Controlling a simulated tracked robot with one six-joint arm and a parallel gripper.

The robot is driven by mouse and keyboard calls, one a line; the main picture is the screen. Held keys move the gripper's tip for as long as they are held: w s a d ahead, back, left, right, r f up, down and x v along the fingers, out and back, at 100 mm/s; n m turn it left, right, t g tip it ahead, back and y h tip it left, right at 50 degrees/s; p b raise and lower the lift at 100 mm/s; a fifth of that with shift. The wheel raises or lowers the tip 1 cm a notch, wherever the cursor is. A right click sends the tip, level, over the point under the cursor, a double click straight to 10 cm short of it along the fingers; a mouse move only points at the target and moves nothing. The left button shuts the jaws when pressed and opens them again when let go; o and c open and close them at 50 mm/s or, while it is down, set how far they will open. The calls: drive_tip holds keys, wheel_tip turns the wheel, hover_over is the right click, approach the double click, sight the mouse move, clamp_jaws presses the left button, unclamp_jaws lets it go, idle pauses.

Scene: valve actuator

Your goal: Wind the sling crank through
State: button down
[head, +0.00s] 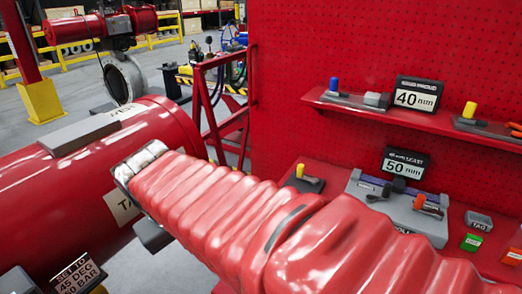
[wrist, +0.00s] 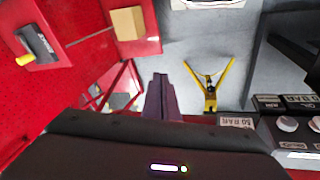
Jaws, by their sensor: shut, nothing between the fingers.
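I cannot pick out the sling crank for certain in either view. In the wrist view, a yellow V-shaped thing with a dark middle (wrist: 210,97) shows against the grey floor, right of my gripper; I cannot tell what it is. My gripper (wrist: 161,78) shows in the wrist view as two dark purplish fingers, shut together with nothing between them.
A sign plate reading 45 DEG, 50 BAR (head: 78,275) stands at lower left. A red pegboard (head: 400,40) with a tool shelf (head: 330,100) fills the right. A panel with knobs (wrist: 288,124) is at right in the wrist view. A tan box (wrist: 127,23) sits at upper left.

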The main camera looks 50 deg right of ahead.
drive_tip(key=s+a+n+t+y, duration=0.2)
drive_tip(key=a+t+y, duration=0.1)
drive_tip(key=a, duration=0.7)
drive_tip(key=shift+s+a+t, duration=0.2)
drive_tip(key=shift+a+t, duration=0.1)
drive_tip(key=shift+a, duration=0.05)
drive_tip(key=c, duration=2.5)
unclamp_jaws()
drive_tip(key=shift+r, duration=0.1)
